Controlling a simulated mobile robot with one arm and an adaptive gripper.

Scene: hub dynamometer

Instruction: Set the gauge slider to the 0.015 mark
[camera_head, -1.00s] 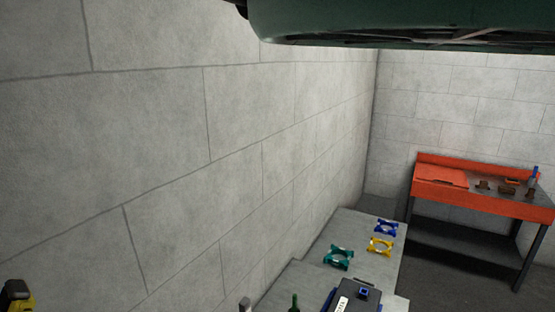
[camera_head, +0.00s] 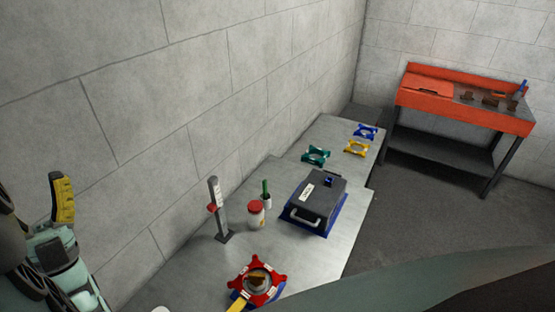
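The gauge (camera_head: 217,205) is an upright grey post with a white scale, on a dark foot, standing on the grey bench left of a red-capped jar. Its red slider (camera_head: 211,208) sits around the middle of the post. The scale marks are too small to read, so I cannot tell which mark it is at. My gripper (camera_head: 62,198) shows at the left edge, with a yellow-and-black finger pointing up. It is apart from the gauge, to its left in the picture. Its other fingertip does not show clearly, so its opening cannot be judged.
On the grey bench (camera_head: 345,262) are the red-capped jar (camera_head: 256,215), a green-topped holder (camera_head: 266,194), a black case (camera_head: 313,204) and a red four-cornered part (camera_head: 258,278). Teal (camera_head: 316,155), yellow (camera_head: 357,148) and blue (camera_head: 366,131) parts lie farther back. An orange workbench (camera_head: 470,105) stands far right.

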